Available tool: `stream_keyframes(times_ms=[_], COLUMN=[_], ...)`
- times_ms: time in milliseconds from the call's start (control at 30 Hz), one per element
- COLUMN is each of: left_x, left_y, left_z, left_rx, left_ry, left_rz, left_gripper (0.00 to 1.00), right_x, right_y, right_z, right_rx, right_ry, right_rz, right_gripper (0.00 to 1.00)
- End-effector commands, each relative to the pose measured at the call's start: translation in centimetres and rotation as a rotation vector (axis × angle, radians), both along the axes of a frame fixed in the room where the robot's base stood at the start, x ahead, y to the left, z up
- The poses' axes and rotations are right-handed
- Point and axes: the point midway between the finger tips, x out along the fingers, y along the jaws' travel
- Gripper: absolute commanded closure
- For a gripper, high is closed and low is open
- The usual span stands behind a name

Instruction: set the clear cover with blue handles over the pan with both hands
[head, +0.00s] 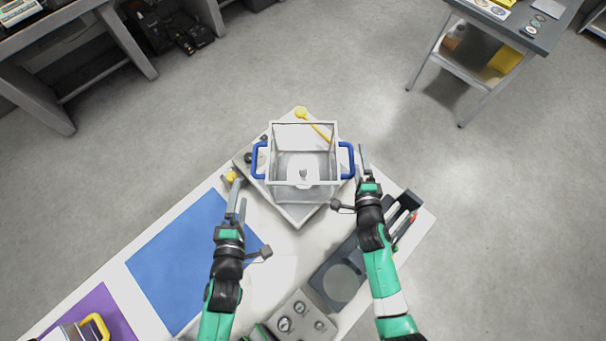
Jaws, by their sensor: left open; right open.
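The clear cover (304,127) is a box with pale edges and a blue handle on each side, the left handle (256,160) and the right handle (350,161). It stands upright around the pan (303,184) of the balance (299,215); a small metal piece (303,173) shows through it near the middle. I cannot tell if its rim touches the balance all round. My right gripper (362,160) is open, just right of the right handle and apart from it or barely touching. My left gripper (239,196) is open and empty, below and left of the left handle.
A yellow-headed stick (302,114) lies behind the cover. A small grey block with a yellow top (231,176) sits by my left fingertips. A blue mat (185,260) lies left, a dark device (340,280) and a knobbed box (300,320) in front. Floor surrounds the table.

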Motion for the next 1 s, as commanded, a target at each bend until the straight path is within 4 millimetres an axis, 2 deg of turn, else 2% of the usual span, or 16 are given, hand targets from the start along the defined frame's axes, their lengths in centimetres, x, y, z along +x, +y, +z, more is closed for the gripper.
stream_keyframes(times_ms=[167,267,600,700,800,1000], left_x=[0.0,0.1,0.1,0.1,0.1,0.1], left_y=[0.0,0.0,0.0,0.0,0.0,0.0], left_z=[0.0,0.0,0.0,0.0,0.0,0.0], left_rx=[0.0,0.0,0.0,0.0,0.0,0.0], left_ry=[0.0,0.0,0.0,0.0,0.0,0.0], left_rz=[0.0,0.0,0.0,0.0,0.0,0.0], left_gripper=[0.0,0.0,0.0,0.0,0.0,0.0], right_x=[-0.9,-2.3,-9.4,-10.8,-11.5,-11.7], right_y=[0.0,0.0,0.0,0.1,0.0,0.0], right_z=[0.1,0.5,2.2,2.6,2.8,2.9], right_rx=[0.0,0.0,-0.001,0.0,0.0,0.0], right_ry=[0.0,0.0,0.002,0.001,0.001,0.001], right_rz=[-0.002,0.0,0.001,0.002,0.001,0.0], right_gripper=[0.0,0.0,0.0,0.0,0.0,0.0])
